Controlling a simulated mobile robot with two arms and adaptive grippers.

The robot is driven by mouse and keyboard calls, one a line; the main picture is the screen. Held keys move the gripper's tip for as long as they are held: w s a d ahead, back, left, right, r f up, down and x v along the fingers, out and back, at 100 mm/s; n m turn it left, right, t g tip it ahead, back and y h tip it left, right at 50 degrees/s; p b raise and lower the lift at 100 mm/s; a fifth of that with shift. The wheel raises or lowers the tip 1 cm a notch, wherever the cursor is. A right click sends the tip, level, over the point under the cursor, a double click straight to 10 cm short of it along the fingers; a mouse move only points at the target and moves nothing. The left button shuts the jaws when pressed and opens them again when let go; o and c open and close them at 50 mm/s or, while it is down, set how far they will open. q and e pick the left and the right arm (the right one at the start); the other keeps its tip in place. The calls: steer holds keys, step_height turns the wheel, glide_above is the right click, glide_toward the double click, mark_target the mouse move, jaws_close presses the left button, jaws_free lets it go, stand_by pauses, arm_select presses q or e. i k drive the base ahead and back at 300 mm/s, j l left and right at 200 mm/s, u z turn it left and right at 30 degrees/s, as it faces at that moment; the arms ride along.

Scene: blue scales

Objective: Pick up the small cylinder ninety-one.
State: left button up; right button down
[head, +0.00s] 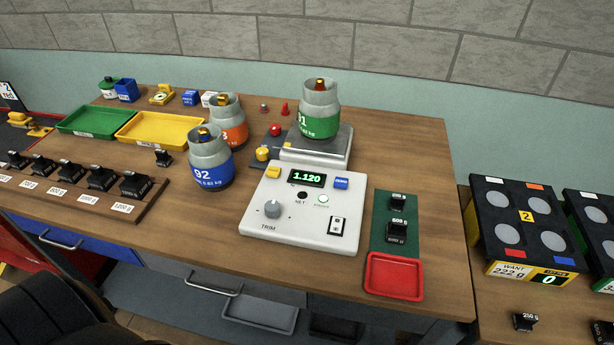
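A small grey gas cylinder with a green band (318,122) stands upright on the scale's metal plate (317,150). Its number ends in 1; the first digit is hard to read at the band's edge. A blue-banded cylinder marked 92 (210,170) stands on the table left of the scale's console. An orange-banded cylinder (233,132) stands behind it, partly hidden, its number unclear. All have brass valves on top. Neither of my grippers can be made out in the head view.
The white console (306,212) reads 1.120. Right of it are black weights on a green mat (393,250) and a red tray (394,276). Green (93,121) and yellow (160,130) trays and a weight rack (85,195) lie left. Table right of the scale is clear.

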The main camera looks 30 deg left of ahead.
mark_target(320, 107)
steer(key=l, duration=1.05)
steer(key=i+l, duration=0.1)
steer(key=l, duration=0.9)
